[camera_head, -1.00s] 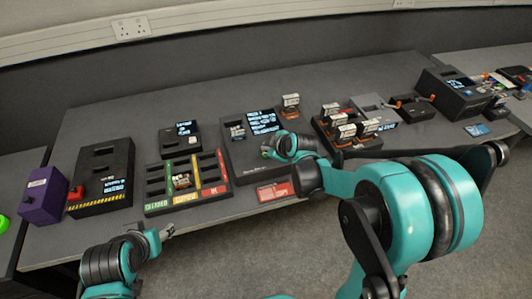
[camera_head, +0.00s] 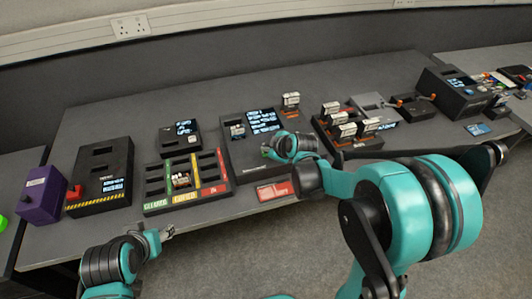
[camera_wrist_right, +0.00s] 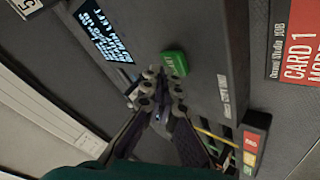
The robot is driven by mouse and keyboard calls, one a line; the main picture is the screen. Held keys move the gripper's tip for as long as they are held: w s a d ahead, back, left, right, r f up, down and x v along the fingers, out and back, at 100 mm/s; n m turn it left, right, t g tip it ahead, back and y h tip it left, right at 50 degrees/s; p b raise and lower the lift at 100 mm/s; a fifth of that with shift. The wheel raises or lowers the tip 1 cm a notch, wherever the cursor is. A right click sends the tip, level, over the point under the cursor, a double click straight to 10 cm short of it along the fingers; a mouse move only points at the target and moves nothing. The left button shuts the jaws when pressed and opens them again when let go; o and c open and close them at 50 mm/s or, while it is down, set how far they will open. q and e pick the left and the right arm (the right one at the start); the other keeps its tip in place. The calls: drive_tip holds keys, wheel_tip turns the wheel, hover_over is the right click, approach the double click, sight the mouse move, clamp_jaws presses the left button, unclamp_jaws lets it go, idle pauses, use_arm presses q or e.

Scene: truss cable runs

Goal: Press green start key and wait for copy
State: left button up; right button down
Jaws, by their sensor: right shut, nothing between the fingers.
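The green key (camera_wrist_right: 174,62) shows in the right wrist view on the face of a dark box with a lit screen, the copier (camera_head: 236,160). My right gripper (camera_wrist_right: 163,78) is shut and empty, its tips right beside the key; I cannot tell whether they touch it. In the head view my right gripper (camera_head: 268,151) is over the front part of the copier and mostly hides the key. The copier's lit screen (camera_head: 262,121) has text too small to read. My left gripper (camera_head: 166,232) is low in front of the table, away from everything; its jaws are too small to judge.
A sorting tray with green, yellow and red lanes (camera_head: 186,183) stands left of the copier. A black box with a striped edge (camera_head: 101,176) and a purple box (camera_head: 42,195) are further left. A rack with several cards (camera_head: 347,133) is to the right. A red card (camera_head: 273,191) is at the front edge.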

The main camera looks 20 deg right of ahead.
drive_tip(key=shift+f+b, duration=0.45)
drive_tip(key=shift+f, duration=0.05)
idle(0.7)
drive_tip(key=shift+r, duration=0.2)
drive_tip(key=shift+r+p, duration=0.8)
wheel_tip(320, 180, up, 5)
drive_tip(key=p, duration=0.4)
idle(0.3)
idle(0.4)
